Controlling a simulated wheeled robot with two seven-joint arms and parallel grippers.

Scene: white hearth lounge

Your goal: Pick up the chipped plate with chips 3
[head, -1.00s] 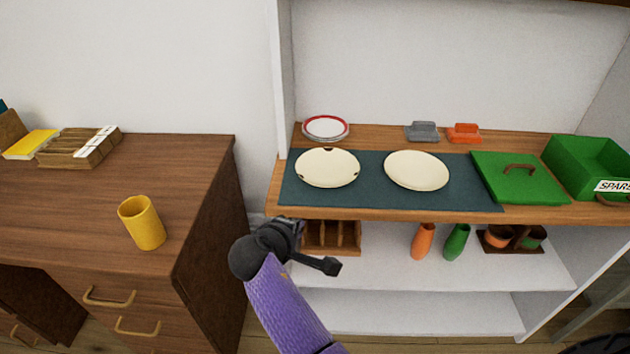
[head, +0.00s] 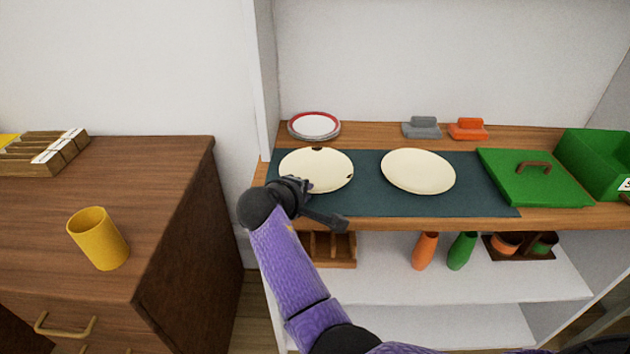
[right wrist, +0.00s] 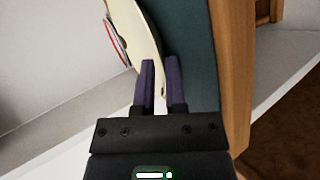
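The chipped plate (head: 316,165), cream with a dark chip on its far rim, lies on the dark teal mat (head: 375,205), left of a plain cream plate (head: 418,171). My right gripper (head: 303,187) is at the chipped plate's near left edge and hides part of its rim. In the right wrist view its two purple fingers (right wrist: 160,66) stand apart, and the chipped plate's edge (right wrist: 142,32) shows beside and between them. I cannot tell whether they touch it. My left gripper is not in view.
A red-rimmed plate (head: 314,125) stands behind, with grey (head: 422,128) and orange (head: 467,129) blocks. A green lid (head: 530,180) and green bin (head: 600,160) are at right. A wooden rack (head: 332,250) is on the shelf below. A yellow cup (head: 98,239) stands on the left desk.

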